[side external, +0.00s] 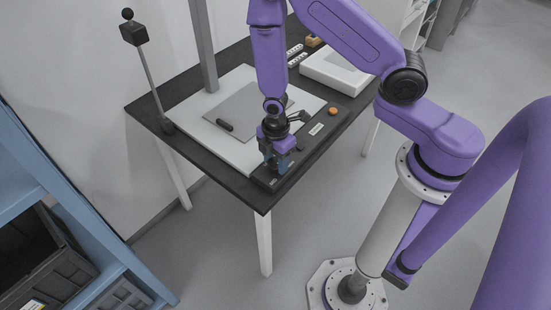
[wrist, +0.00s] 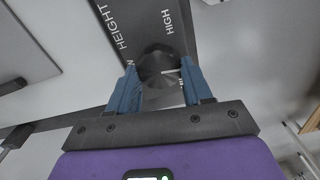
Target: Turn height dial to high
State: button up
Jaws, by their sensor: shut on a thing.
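The height dial (wrist: 160,60) is a dark round knob on a dark control panel (wrist: 140,22) in the wrist view. The panel bears the words HEIGHT and HIGH; other lettering near the knob is partly hidden. A short white mark shows at the knob's right side, not in line with the word HIGH. My gripper (wrist: 160,74) has its blue fingers shut on the knob, one on each side. In the side view my gripper (side external: 281,162) is down at the near end of the panel (side external: 322,136), and it hides the dial.
The panel carries an orange button (side external: 333,111) and a small pale label. A white board (side external: 245,158) with a grey sheet and black bar lies beside it. A white box (side external: 338,73) stands farther back on the black table. A thin stand (side external: 150,80) rises at the left corner.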

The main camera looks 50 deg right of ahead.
aim_at(277, 163)
jog(key=n, duration=1.2)
jog(key=shift+s+n, duration=0.1)
jog(key=shift+n, duration=0.3)
dwell(0.4)
jog(key=o, duration=1)
jog(key=shift+o, duration=0.2)
notch_tip(277, 163, up, 18)
jog(key=shift+f, duration=0.25)
